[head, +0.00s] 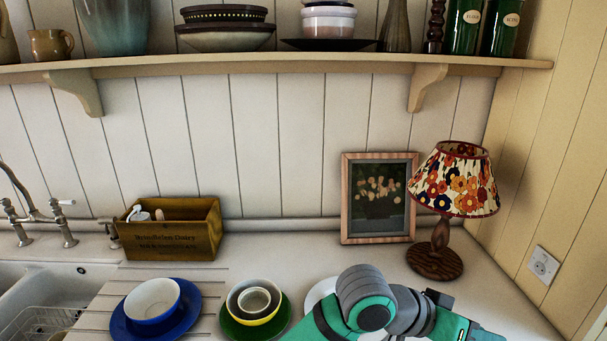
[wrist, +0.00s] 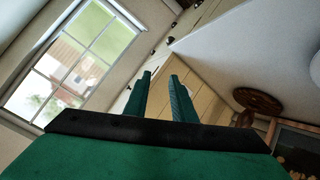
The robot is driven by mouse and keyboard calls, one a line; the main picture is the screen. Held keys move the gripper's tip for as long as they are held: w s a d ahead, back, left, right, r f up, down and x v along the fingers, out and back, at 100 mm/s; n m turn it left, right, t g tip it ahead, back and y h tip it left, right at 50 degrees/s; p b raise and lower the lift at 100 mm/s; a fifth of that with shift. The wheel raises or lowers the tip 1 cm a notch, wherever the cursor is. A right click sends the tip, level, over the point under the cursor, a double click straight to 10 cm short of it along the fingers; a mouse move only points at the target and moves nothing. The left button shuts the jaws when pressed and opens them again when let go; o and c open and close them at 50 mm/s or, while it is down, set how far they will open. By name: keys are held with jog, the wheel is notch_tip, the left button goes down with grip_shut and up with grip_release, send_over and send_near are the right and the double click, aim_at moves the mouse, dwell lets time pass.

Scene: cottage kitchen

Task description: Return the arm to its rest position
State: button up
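My gripper (wrist: 160,76) shows in the wrist view with its two teal fingers apart and nothing between them. My teal and grey arm (head: 372,305) is bent low over the front right of the counter in the head view. My fingertips cannot be made out in the head view. The wrist view is tilted, with a window (wrist: 75,60) at left and the brown lamp base (wrist: 257,100) at right.
A flowered lamp (head: 455,185) and framed picture (head: 379,200) stand behind my arm. A white plate (head: 316,292) is partly hidden by it. Blue plate (head: 190,323) and green plate (head: 235,331) hold bowls. A wooden box (head: 170,240) stands left, beneath a shelf (head: 250,63).

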jog(key=w+d+r+n+t+h, duration=0.1)
jog(key=w+r+n+t+h, duration=0.2)
jog(key=w+t+h, duration=0.15)
jog(key=w+a+f+n+t, duration=0.3)
jog(key=a+f+n+t, duration=0.1)
jog(key=n+t, duration=0.25)
jog(key=s+a+f+n+t+y, duration=0.25)
jog(key=a+f+n+y, duration=0.2)
jog(key=f, duration=0.25)
jog(key=s+a+f+n+t+y, duration=0.2)
jog(key=a+f+n+t+y, duration=0.15)
jog(key=a+f+y, duration=0.35)
jog(key=s+a+f+m+y, duration=0.1)
jog(key=s+a+f+y, duration=0.3)
jog(key=s+a+f, duration=0.7)
jog(key=s+a+f+m+g, duration=0.1)
jog(key=s+a+m, duration=0.1)
jog(key=s, duration=0.7)
jog(key=s+a+f+m+g+y, duration=0.1)
jog(key=s+a+m, duration=0.2)
jog(key=s, duration=0.5)
jog(key=shift+s+a+f+m, duration=0.15)
jog(key=shift+s+a+m, duration=0.05)
jog(key=shift+s+m, duration=0.15)
jog(key=shift+d, duration=0.1)
